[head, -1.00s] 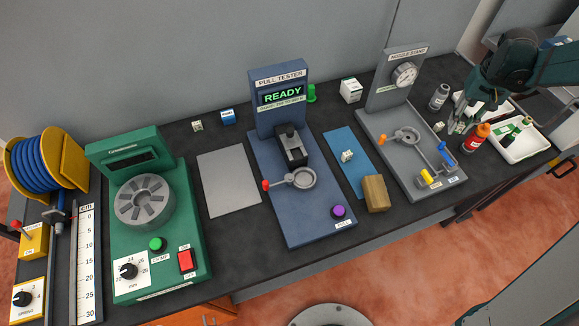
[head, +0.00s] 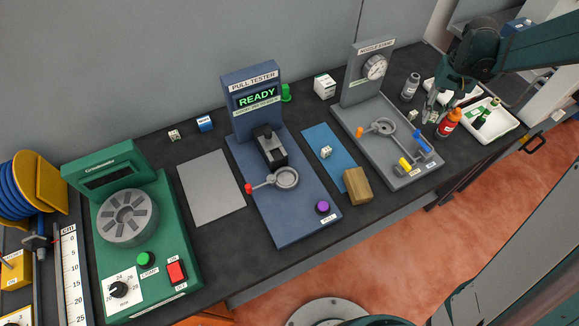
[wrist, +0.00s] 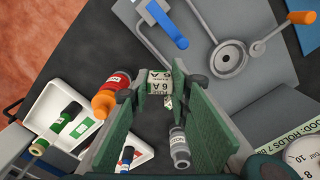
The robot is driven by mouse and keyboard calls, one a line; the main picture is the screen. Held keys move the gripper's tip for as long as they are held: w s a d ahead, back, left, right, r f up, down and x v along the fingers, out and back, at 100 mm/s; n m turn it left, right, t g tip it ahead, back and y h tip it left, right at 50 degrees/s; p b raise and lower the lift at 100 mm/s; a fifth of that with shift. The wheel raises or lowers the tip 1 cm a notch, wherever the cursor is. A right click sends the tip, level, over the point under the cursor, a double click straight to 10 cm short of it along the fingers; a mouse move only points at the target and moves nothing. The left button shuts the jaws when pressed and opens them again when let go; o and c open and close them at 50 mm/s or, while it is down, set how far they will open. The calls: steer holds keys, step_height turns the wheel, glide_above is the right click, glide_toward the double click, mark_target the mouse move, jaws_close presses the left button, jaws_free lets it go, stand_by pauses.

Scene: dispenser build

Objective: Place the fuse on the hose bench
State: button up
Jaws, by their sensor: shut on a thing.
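A small whitish cube marked "6 A" (wrist: 160,81), which I take to be the fuse, is between the fingertips of my gripper (wrist: 158,88). The green pads are shut on it in the wrist view. In the head view my gripper (head: 432,113) is at the right, beside the grey nozzle stand and left of the red bottle. The fuse is small and partly hidden there. The bench with the blue hose reel (head: 22,190), taken as the hose bench, is at the far left, cut by the frame edge, with a cm ruler (head: 70,270).
The nozzle stand (head: 385,165), pull tester (head: 285,225) and green machine (head: 170,270) stand between gripper and hose reel. A red bottle (head: 449,123), grey bottle (head: 411,86) and white trays (head: 495,128) are near my gripper. Small cubes sit on the blue mat (head: 318,138) and dark table.

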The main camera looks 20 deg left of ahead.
steer(key=shift+n, duration=0.8)
steer(key=s+a, duration=0.1)
steer(key=a, duration=0.5)
steer(key=s+a+r+p, duration=0.1)
steer(key=a, duration=0.5)
steer(key=s+a+p, duration=0.1)
steer(key=a, duration=0.5)
steer(key=shift+s+r, duration=0.1)
steer(key=shift+r, duration=0.2)
steer(key=s+a+r+n+p, duration=0.1)
steer(key=s+a+p, duration=0.1)
steer(key=s+a, duration=0.85)
steer(key=s+a+r+n+p, duration=0.2)
steer(key=s+a, duration=0.4)
steer(key=a, duration=0.9)
steer(key=s+a+r+n+p, duration=0.1)
steer(key=s+a+p, duration=0.1)
steer(key=s+a, duration=0.85)
steer(key=s+a+f+n+b, duration=0.1)
steer(key=s+a+f+b, duration=0.1)
steer(key=a, duration=0.7)
steer(key=s+a+f+n+b, duration=0.1)
steer(key=s+a+f, duration=0.3)
steer(key=a, duration=0.5)
steer(key=shift+s+a+n+b, duration=0.2)
steer(key=shift+s+n+b, duration=0.25)
steer(key=shift+s, duration=0.25)
steer(key=shift+f, duration=0.15)
steer(key=shift+f, duration=3)
steer(key=shift+f, duration=0.1)
